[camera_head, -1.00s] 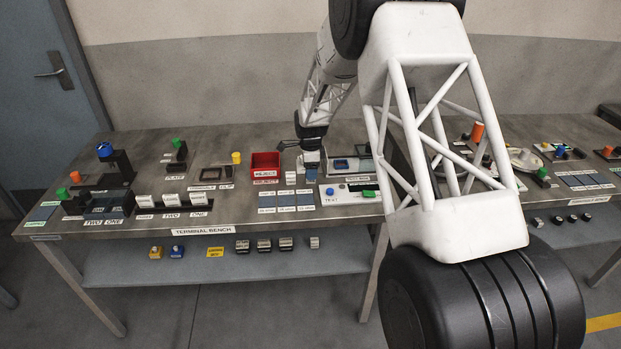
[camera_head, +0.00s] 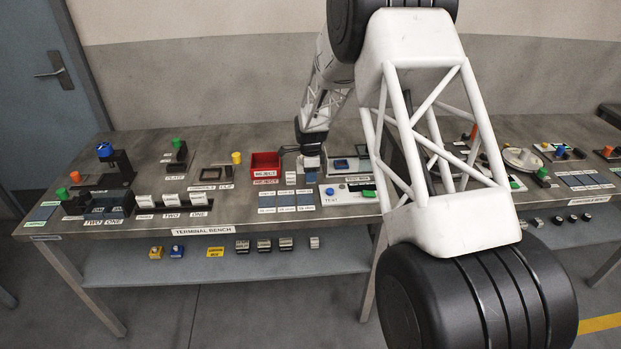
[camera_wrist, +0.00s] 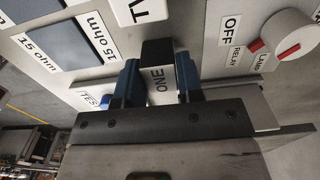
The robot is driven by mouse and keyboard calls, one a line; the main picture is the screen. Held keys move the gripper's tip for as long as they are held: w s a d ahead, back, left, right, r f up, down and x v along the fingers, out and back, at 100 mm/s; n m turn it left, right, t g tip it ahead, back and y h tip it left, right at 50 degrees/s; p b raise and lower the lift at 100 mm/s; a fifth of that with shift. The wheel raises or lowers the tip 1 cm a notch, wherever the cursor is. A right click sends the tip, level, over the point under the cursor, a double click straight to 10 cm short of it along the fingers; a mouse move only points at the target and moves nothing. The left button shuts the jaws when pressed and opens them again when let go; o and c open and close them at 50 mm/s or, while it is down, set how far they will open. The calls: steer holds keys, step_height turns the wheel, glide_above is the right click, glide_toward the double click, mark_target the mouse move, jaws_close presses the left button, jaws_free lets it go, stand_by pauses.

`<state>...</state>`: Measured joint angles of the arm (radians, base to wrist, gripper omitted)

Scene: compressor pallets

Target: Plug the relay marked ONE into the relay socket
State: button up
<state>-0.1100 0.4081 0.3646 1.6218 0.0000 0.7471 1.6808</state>
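The relay marked ONE (camera_wrist: 158,76) is a black block with a white label, seen between my gripper's two blue fingers in the wrist view. My gripper (camera_wrist: 158,82) appears closed on its two sides. In the head view my gripper (camera_head: 312,166) is low over the left bench, just right of the red reject bin, and the relay cannot be made out there. I cannot clearly identify the relay socket in either view. The relay's lower end is hidden, so I cannot tell whether it touches anything.
A red bin (camera_head: 265,165) stands left of my gripper. A white TEST unit (camera_head: 335,198) with blue and green parts lies in front. Blue-grey 15 ohm pads (camera_wrist: 55,44) are close by in the wrist view. A white knob (camera_wrist: 288,36) has OFF, RELAY and LAMP labels.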

steer(key=c, duration=0.4)
steer(key=shift+r, duration=0.1)
steer(key=shift+r, duration=0.4)
step_height(320, 180, up, 3)
steer(key=shift+f, duration=0.1)
steer(key=s, duration=0.5)
steer(key=s+d, duration=0.1)
steer(key=s, duration=0.4)
steer(key=s+r, duration=0.1)
steer(key=s, duration=0.5)
steer(key=shift+d+r, duration=0.1)
steer(key=shift+d, duration=0.25)
